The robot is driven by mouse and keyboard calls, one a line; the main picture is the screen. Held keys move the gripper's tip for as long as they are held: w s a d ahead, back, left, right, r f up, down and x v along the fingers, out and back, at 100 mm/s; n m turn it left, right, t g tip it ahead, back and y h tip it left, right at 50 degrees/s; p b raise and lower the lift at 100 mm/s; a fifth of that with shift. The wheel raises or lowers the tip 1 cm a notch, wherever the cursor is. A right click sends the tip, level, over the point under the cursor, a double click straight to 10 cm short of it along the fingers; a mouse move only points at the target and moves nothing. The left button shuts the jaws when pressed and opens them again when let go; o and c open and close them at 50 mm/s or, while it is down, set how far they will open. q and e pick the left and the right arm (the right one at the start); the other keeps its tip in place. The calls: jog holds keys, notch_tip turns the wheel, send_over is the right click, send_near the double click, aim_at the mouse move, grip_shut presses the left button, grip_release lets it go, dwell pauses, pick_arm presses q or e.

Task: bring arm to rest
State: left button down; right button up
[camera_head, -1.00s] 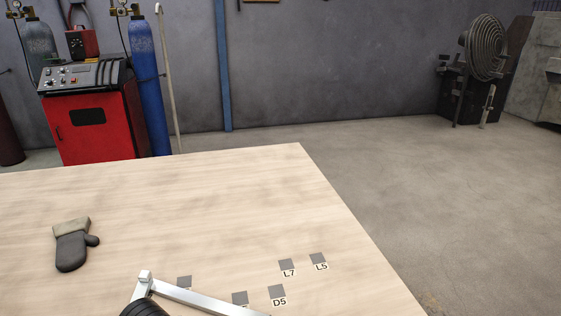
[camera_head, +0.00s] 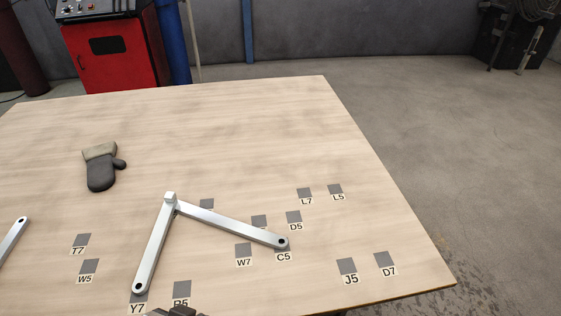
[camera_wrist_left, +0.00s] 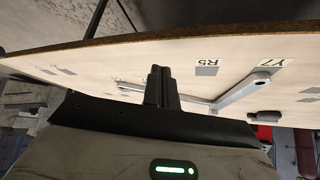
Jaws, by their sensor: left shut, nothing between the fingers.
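A galvanized bracket (camera_head: 158,240) lies on the wooden table. Its corner points away from me; one end is by the Y7 mark (camera_head: 137,307) and the other by C5 (camera_head: 282,256). It also shows in the left wrist view (camera_wrist_left: 236,92). Part of a second metal bar (camera_head: 12,240) shows at the left edge. My left gripper (camera_wrist_left: 160,84) is shut and empty, with its fingers together in the wrist view. In the head view only a dark tip of it (camera_head: 176,311) shows at the bottom edge. My right gripper is in neither view.
The table (camera_head: 250,130) has several grey labelled squares, such as W7 (camera_head: 243,250) and J5 (camera_head: 346,266). A red machine (camera_head: 108,45) stands behind the table. The table's back middle is clear.

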pick_arm(q)
jog(key=d+t, duration=0.1)
jog(key=w+d+f+t+h, duration=0.1)
jog(key=d+f+t, duration=0.1)
jog(key=shift+w+f+h, duration=0.15)
jog(key=shift+w+h, duration=0.1)
jog(key=shift+h, duration=0.05)
dwell(0.7)
